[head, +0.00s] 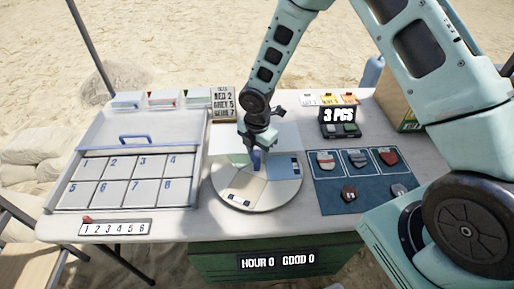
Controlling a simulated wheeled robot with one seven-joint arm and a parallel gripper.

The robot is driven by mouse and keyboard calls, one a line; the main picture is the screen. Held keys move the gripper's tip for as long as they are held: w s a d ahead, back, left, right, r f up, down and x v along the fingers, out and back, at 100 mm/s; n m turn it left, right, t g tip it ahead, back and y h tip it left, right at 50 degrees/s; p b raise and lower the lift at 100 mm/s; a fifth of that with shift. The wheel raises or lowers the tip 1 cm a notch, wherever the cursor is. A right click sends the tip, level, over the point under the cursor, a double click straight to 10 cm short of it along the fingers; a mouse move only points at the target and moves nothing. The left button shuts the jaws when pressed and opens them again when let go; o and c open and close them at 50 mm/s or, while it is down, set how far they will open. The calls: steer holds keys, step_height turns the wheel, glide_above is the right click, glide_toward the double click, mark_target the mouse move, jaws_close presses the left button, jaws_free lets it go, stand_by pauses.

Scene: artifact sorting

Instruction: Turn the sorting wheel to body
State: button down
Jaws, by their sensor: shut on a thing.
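The sorting wheel (288,196) is a round, pale disc lying flat on the table, with differently coloured sectors. A blue sector (284,167) shows at its right and a cream sector with small dark marks (240,196) at its front left. A greenish sector shows at its back left. Labels on the wheel are too small to read. My gripper (256,160) points down over the wheel's middle and is shut on the blue upright handle there. The arm hides part of the wheel's back.
A numbered tray (140,139) with a blue handle stands left. A blue mat (325,198) with several sherds lies right, below a "3 PCS" sign (339,115). A numbered slider strip (116,228) lies front left. A cardboard box (402,112) stands back right. Bare tabletop surrounds the wheel narrowly.

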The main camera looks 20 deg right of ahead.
steer(key=n+p, duration=0.2)
steer(key=n, duration=0.3)
steer(key=shift+r+p, duration=0.1)
steer(key=shift+p, duration=0.2)
steer(key=shift+n, duration=0.4)
steer(key=c, duration=0.9)
jaws_free()
step_height(320, 180, up, 17)
steer(key=shift+r, duration=0.1)
steer(key=s+a+r+m, duration=0.2)
steer(key=s+r+m, duration=0.1)
steer(key=s+m, duration=0.4)
steer(key=s+a+r+m, duration=0.2)
steer(key=s+r+m, duration=0.1)
steer(key=s+m, duration=0.4)
steer(key=s+a+r+m, duration=0.2)
steer(key=s+r+m, duration=0.2)
steer(key=s+m, duration=0.3)
steer(key=s, duration=0.5)
steer(key=shift+s+m+y, duration=0.3)
steer(key=shift+s+m, duration=0.05)
steer(key=shift+m, duration=0.05)
